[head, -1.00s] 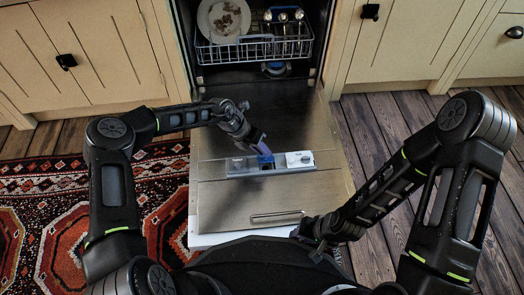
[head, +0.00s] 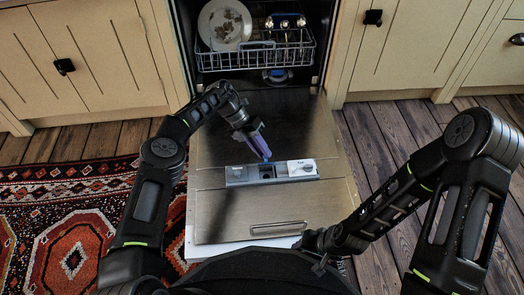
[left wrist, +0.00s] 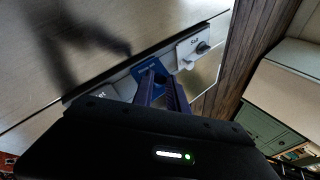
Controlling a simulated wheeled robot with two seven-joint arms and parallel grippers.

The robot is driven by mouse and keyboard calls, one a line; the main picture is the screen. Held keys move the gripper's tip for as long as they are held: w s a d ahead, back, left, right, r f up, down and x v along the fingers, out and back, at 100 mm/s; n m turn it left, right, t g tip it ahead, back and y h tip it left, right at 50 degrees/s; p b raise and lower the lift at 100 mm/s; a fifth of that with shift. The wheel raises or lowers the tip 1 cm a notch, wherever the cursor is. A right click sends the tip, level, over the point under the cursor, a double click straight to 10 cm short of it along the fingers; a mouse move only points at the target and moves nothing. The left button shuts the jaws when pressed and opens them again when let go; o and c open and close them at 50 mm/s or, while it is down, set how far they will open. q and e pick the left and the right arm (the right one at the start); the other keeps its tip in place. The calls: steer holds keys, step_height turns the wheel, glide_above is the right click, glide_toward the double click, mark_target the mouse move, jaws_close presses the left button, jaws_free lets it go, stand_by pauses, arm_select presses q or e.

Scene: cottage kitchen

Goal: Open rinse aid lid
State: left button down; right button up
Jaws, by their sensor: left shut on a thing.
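The dispenser unit (head: 236,174) is set in the inner face of the lowered dishwasher door. The blue rinse aid lid (head: 267,155) stands tilted up at its middle, and a dark recess shows below it. In the left wrist view the lid (left wrist: 150,72) bears small pale lettering. My left gripper (head: 261,147), with purple fingers, is shut on the lid just above the unit. In the left wrist view its fingers partly hide the lid. My right gripper (head: 312,244) is low over the door's near edge, and its fingers cannot be made out.
A white salt compartment with a knob (head: 302,167) is beside the lid, on the right. The open door (head: 225,215) has a bar handle (head: 278,228) near its front edge. A dish rack (head: 256,55) with a plate (head: 224,24) stands behind. A patterned rug (head: 75,235) lies left.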

arm_select(q)
steer(key=c, duration=1.3)
jaws_free()
step_height(320, 180, up, 10)
steer(key=p, duration=0.5)
